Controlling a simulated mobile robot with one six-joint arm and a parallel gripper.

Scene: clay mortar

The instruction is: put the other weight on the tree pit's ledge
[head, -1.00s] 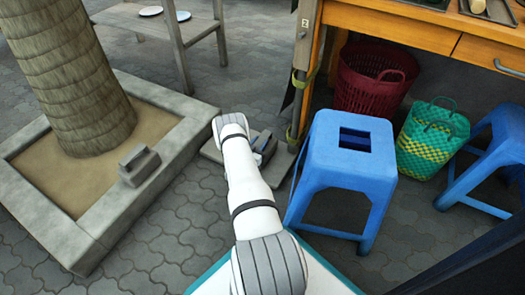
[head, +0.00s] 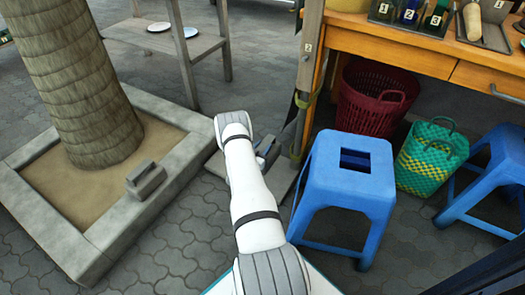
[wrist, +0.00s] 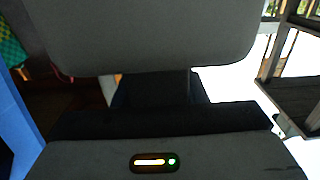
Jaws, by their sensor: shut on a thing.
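One grey weight (head: 146,180), a block with a handle, stands on the near right part of the tree pit's ledge (head: 180,160). The pit is a square stone frame around the trunk (head: 75,90). My gripper (head: 264,152) is mostly hidden behind my arm in the head view, low by the table's post and right of the pit. How far the held weight is from the ground is hard to tell.
A flat plate (head: 217,166) lies at the post's foot (head: 303,100). A blue stool (head: 350,175) stands close to the right of my arm. A red basket (head: 372,100), a green woven basket (head: 430,160) and a wooden table (head: 400,50) are beyond. Paving left of my arm is clear.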

